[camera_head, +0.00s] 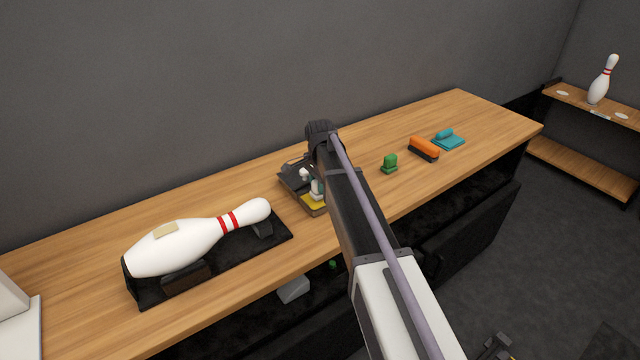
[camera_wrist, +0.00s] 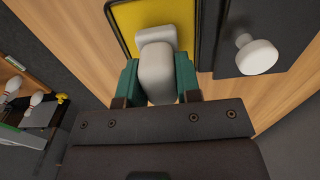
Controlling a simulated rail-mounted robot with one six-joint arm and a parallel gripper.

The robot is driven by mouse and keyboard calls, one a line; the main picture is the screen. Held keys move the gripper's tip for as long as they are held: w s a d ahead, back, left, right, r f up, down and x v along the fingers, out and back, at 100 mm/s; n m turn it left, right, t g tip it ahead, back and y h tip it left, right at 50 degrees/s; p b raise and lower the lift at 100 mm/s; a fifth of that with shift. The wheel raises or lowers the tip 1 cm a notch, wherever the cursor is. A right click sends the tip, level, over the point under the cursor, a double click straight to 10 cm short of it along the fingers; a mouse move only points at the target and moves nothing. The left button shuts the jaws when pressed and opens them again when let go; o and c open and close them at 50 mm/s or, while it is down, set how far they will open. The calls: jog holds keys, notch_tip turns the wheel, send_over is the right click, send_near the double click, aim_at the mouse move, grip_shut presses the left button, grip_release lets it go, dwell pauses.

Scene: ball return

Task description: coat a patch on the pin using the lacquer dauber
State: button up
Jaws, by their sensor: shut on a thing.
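The white pin (camera_head: 185,246) with red neck bands lies on its side in a black cradle (camera_head: 285,236) at the left of the bench. A beige patch (camera_head: 165,230) shows on its upper side. My gripper (camera_wrist: 158,82) is shut on a pale grey-white handled tool, seemingly the lacquer dauber (camera_wrist: 156,60), between green finger pads. The dauber is over a yellow pad (camera_wrist: 185,12) in a dark-rimmed tray, which also shows in the head view (camera_head: 313,207). Whether the dauber touches the pad I cannot tell; its underside is hidden. My arm partly covers this spot in the head view.
A dark block with a white knob (camera_wrist: 257,56) stands beside the yellow pad. A green-handled tool (camera_head: 390,163), an orange brush (camera_head: 424,147) and a teal cloth (camera_head: 449,141) lie to the right. A shelf (camera_head: 600,112) with another pin stands far right. The bench behind is clear.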

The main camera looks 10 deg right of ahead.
jog(key=shift+f+b, duration=0.45)
jog(key=shift+f, duration=0.05)
dwell(1.2)
notch_tip(320, 180, up, 7)
jog(key=p, duration=0.7)
jog(key=shift+r, duration=0.15)
